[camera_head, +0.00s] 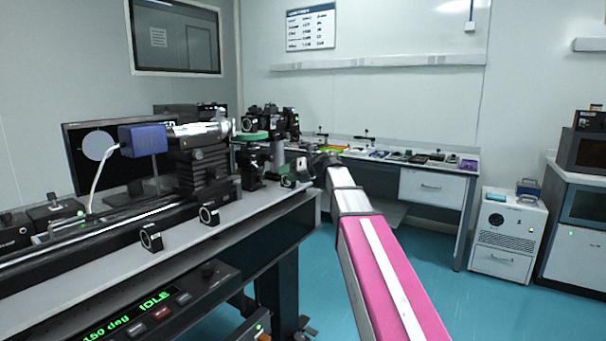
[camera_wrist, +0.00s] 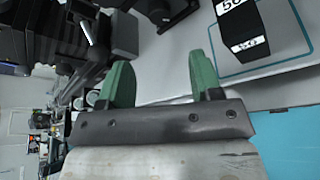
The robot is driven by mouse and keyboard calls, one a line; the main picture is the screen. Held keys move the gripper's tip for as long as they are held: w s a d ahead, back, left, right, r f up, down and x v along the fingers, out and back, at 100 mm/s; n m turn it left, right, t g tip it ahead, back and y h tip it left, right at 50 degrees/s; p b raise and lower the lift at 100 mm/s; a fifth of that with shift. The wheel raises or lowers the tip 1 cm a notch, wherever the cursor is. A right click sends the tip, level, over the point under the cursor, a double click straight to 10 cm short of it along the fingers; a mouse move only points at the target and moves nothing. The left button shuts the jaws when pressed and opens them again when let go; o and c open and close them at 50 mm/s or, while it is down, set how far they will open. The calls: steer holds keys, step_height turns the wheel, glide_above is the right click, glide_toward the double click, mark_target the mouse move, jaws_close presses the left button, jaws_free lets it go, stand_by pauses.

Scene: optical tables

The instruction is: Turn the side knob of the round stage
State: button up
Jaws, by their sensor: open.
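My gripper (camera_wrist: 160,80) has two green fingers, spread apart with nothing between them in the wrist view. In the head view my arm reaches forward to the right end of the near optical table, and my gripper (camera_head: 290,178) is small there beside the black mounts. A green disc (camera_head: 250,136) sits on a black mount there; it may be the round stage, but I cannot tell for sure. In the wrist view a dark stage assembly (camera_wrist: 122,35) with a silver rod (camera_wrist: 92,32) stands beyond the fingers, to the upper left. I cannot clearly make out the side knob.
A black block (camera_wrist: 250,25) marked "50" stands on a blue-outlined area at the wrist view's upper right. A blue box (camera_head: 142,139) and a lens barrel (camera_head: 197,132) are left of the disc. Small round mounts (camera_head: 209,213) line the table's front.

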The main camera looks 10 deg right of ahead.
mark_target(262, 180)
steer(key=x, duration=1)
steer(key=shift+w+a+f, duration=0.15)
steer(key=shift+w+a, duration=0.05)
steer(key=shift+a, duration=0.05)
steer(key=shift+s+a, duration=0.1)
steer(key=n+t+h, duration=0.1)
steer(key=n, duration=0.2)
steer(key=shift+s+h, duration=0.1)
steer(key=shift+h, duration=0.3)
steer(key=shift+s+n+t, duration=0.1)
steer(key=shift+n+t, duration=0.2)
steer(key=shift+n, duration=0.1)
steer(key=s+d+r+m+g+y, duration=0.1)
steer(key=s+d+r+m+g, duration=0.1)
steer(key=d, duration=0.7)
steer(key=shift+s+d+r+m+y, duration=0.35)
steer(key=shift+s+r+m, duration=0.3)
steer(key=shift+s+m, duration=0.35)
